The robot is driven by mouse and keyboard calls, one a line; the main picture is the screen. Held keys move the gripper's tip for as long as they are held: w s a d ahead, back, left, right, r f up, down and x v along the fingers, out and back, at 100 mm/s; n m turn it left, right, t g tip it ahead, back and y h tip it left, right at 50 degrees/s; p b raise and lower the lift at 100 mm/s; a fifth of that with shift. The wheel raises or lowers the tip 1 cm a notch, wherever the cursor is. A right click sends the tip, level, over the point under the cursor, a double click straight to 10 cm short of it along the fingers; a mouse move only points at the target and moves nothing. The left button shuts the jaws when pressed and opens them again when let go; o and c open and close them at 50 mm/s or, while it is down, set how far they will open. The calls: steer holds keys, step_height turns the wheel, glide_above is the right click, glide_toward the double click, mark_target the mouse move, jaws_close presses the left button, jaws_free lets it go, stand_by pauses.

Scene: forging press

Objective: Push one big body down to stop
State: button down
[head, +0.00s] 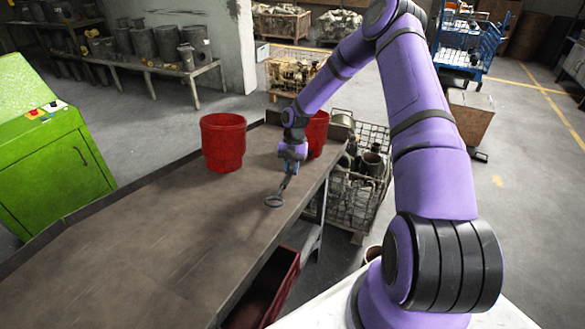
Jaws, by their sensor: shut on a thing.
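Two red, cup-like bodies stand upright on the brown bench (130,240) in the head view. The larger-looking red body (222,143) is left of my gripper and apart from it. The other red body (318,134) is near the bench's far right corner, partly hidden behind my wrist. My gripper (288,174) is shut on a dark tool (281,193) with a ring at its lower end. The ring is low over the bench top, right of the larger-looking body; I cannot tell whether it touches the bench. The fingertips are small and partly hidden.
A green cabinet (50,160) with red and yellow buttons stands left of the bench. A wire basket (355,190) of metal parts stands beyond the bench's right edge. A red bin (285,275) sits below that edge. The near part of the bench top is clear.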

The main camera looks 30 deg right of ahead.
steer(key=shift+s+a+r, duration=0.25)
steer(key=shift+s+a, duration=0.2)
steer(key=shift+a, duration=0.2)
step_height(320, 180, up, 11)
stand_by(0.8)
